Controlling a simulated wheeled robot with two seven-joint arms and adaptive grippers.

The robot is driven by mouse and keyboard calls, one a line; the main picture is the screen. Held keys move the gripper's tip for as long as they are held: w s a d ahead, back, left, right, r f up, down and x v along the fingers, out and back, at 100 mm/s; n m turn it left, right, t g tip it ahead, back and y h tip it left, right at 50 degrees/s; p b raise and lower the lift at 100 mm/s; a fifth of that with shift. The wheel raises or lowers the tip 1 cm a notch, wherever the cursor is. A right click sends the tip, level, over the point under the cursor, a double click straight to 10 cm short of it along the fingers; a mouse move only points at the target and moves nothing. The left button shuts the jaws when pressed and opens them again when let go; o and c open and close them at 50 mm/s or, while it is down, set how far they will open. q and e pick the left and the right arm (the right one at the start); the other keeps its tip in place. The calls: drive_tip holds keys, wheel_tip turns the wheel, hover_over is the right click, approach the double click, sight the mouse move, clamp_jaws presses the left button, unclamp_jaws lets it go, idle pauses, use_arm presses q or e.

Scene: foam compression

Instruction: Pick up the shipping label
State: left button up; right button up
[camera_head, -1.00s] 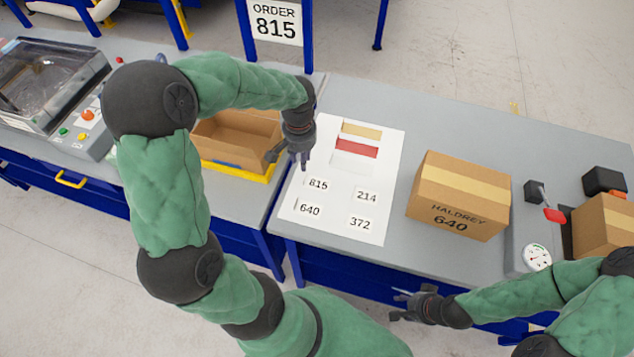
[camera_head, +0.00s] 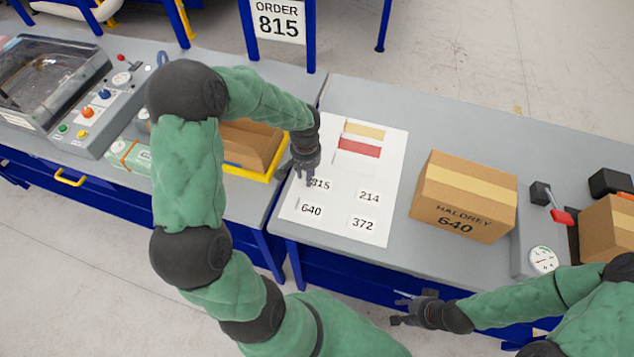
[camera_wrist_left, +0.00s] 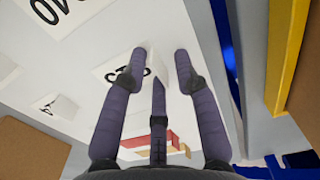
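The shipping labels are small white cards on a white sheet (camera_head: 345,232): 815 (camera_head: 322,185), 214 (camera_head: 369,197), 640 (camera_head: 311,210) and 372 (camera_head: 362,224). My left gripper (camera_head: 307,178) is over the 815 label and hides part of it. In the left wrist view my left gripper (camera_wrist_left: 158,62) has its fingers spread, with nothing held. There the 815 label (camera_wrist_left: 112,70) lies under the fingertips, its print partly covered; contact cannot be told. My right gripper (camera_head: 402,308) is low at the table's front edge, away from the labels; its finger opening is unclear.
An order sign (camera_head: 278,22) reads 815. A taped carton (camera_head: 462,200) marked HALDREY 640 stands right of the sheet. A gauge (camera_head: 543,260) and red-handled lever are at the right.

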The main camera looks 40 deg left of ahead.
use_arm(q)
clamp_jaws()
drive_tip(key=shift+r, duration=0.1)
